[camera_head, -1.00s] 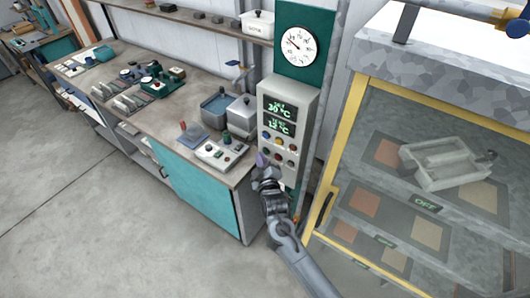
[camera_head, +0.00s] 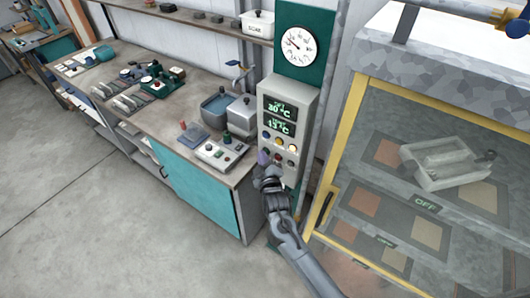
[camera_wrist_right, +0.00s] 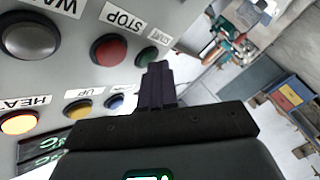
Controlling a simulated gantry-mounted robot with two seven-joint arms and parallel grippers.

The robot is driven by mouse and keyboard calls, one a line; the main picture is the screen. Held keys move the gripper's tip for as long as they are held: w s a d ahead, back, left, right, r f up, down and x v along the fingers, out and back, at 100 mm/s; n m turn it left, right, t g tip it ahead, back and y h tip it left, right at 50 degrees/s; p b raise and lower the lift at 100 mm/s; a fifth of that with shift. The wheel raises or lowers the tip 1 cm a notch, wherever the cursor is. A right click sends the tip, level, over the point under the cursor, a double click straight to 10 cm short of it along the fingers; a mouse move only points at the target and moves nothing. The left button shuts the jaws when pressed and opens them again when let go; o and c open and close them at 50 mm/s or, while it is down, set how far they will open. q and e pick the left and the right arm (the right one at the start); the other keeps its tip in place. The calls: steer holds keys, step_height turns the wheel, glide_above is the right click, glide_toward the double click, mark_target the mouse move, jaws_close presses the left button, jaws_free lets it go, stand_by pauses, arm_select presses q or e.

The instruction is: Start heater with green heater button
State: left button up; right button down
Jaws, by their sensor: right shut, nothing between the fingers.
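The grey control panel (camera_head: 284,125) stands beside the workbench. In the right wrist view it appears upside down. There a green button (camera_wrist_right: 147,57), labelled START, sits beside a red STOP button (camera_wrist_right: 109,49). An orange button (camera_wrist_right: 20,123) labelled HEAT looks lit. My right gripper (camera_wrist_right: 157,72) is shut and empty, its tips right by the green button and partly overlapping it in view; I cannot tell whether they touch. In the head view my right gripper (camera_head: 263,160) is at the panel's lower left. My left gripper is not in view.
A yellow-framed glass cabinet (camera_head: 340,150) with an OFF sign (camera_head: 426,205) and a pale tray (camera_head: 445,165) inside stands close to the right. The workbench (camera_head: 190,105) with small devices is to the left. The floor (camera_head: 70,200) in front is clear.

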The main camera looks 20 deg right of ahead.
steer(key=shift+s+a, duration=0.1)
steer(key=shift+s+a+p, duration=0.35)
steer(key=shift+a+p, duration=0.15)
steer(key=shift+a, duration=0.1)
stand_by(0.3)
steer(key=s+a, duration=0.1)
steer(key=a+p, duration=0.1)
steer(key=a, duration=0.1)
steer(key=s+a+p, duration=0.1)
steer(key=shift+s+a, duration=0.15)
steer(key=shift+s, duration=0.15)
